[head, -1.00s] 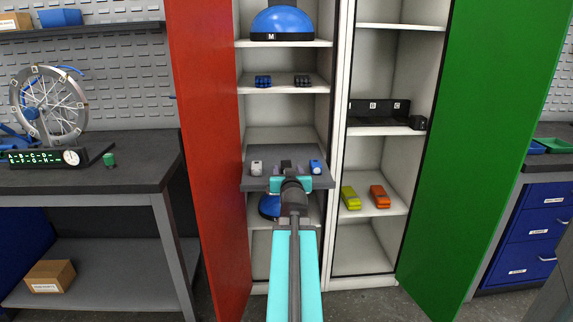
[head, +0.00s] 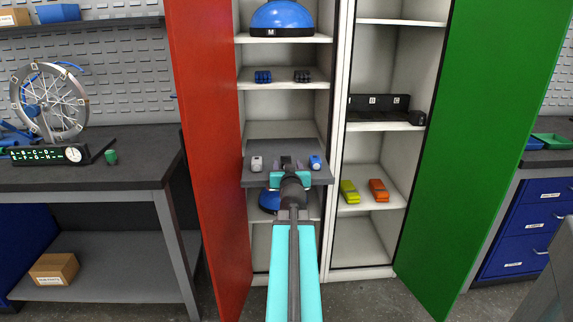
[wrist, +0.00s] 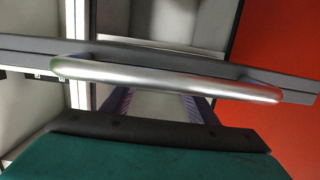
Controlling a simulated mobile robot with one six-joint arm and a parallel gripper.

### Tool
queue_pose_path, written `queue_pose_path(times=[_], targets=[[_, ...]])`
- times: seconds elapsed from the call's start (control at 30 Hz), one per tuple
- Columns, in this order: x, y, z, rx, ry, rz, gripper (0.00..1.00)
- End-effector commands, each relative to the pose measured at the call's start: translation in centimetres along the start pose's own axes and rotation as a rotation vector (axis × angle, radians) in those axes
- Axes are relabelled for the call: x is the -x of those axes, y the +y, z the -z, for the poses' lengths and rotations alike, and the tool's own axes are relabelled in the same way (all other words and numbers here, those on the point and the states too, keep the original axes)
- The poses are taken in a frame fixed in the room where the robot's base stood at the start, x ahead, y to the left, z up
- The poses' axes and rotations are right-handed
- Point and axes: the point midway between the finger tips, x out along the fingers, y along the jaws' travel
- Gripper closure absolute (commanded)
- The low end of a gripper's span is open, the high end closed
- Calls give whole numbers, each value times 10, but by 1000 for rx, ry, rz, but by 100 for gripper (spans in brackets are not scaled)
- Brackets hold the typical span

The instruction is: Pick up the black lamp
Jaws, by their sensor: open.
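A dark object that looks like the black lamp (head: 286,161) sits at the middle of the grey pull-out tray (head: 252,181), between a white lamp (head: 256,163) and a blue lamp (head: 316,162). My arm partly covers this spot, so its shape is unclear. My gripper (head: 289,175) is at the tray's front edge. In the wrist view, a silver handle bar (wrist: 165,80) on the grey front crosses close before the camera. My gripper's fingers (wrist: 160,105) are spread on either side of a pale gap, partly hidden by the bar. No lamp is visible between them.
The tray is in a cabinet between an open red door (head: 208,150) and an open green door (head: 435,150). Yellow (head: 349,192) and orange (head: 379,190) objects lie on a right-hand shelf. A workbench (head: 90,180) stands at the left. Floor shows before the cabinet.

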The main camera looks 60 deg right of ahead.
Motion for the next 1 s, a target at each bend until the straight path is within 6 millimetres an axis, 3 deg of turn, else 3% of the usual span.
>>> queue_pose_path(times=[0.6, 1.0], targets=[[-47, -2, 0, 0, 0, 0, 47], [-50, -1, 0, 0, 0, -1, 47]])
